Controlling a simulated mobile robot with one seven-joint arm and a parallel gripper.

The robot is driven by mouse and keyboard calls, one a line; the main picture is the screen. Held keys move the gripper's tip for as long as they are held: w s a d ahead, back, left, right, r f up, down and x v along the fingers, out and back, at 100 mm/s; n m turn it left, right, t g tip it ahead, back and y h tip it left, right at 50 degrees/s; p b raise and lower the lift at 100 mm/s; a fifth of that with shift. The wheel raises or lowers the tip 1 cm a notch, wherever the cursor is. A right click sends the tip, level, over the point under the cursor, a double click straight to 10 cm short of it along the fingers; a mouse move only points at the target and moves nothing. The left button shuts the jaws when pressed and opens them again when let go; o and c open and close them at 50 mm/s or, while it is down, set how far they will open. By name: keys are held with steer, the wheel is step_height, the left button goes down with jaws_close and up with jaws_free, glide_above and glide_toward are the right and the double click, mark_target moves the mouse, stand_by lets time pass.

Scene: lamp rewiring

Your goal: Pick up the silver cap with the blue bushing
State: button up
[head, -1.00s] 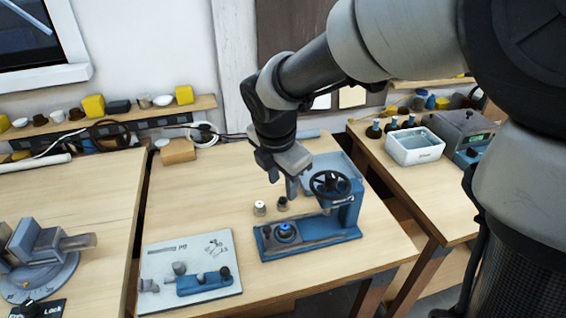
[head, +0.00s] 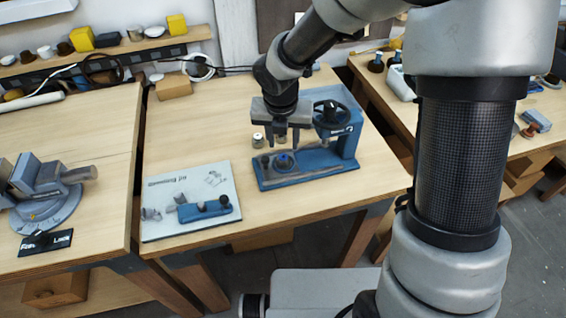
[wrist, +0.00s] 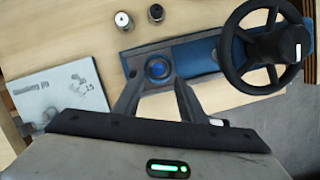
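A round part with a blue centre sits on the base of the blue press (head: 325,173), at its left end. It looks like the cap with the blue bushing (head: 284,160); its silver body is hard to make out. In the wrist view the blue centre (wrist: 157,68) shows just beyond and between my fingertips. My gripper (head: 283,142) is open and empty, pointing down above that end of the press. It also shows in the wrist view (wrist: 158,84), fingers spread on either side. I cannot tell its exact height above the part.
Two small caps stand behind the press base, one with a white top (wrist: 122,19) and one dark-topped (wrist: 155,12). The press's black handwheel (wrist: 262,45) rises close on the right. A pale board with fittings (head: 165,188) lies at left.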

mark_target(283, 156)
steer(key=b+x, duration=0.1)
steer(key=x, duration=0.5)
steer(key=shift+a+f, duration=0.15)
steer(key=shift+f, duration=0.1)
jaws_close()
steer(key=shift+r, duration=0.1)
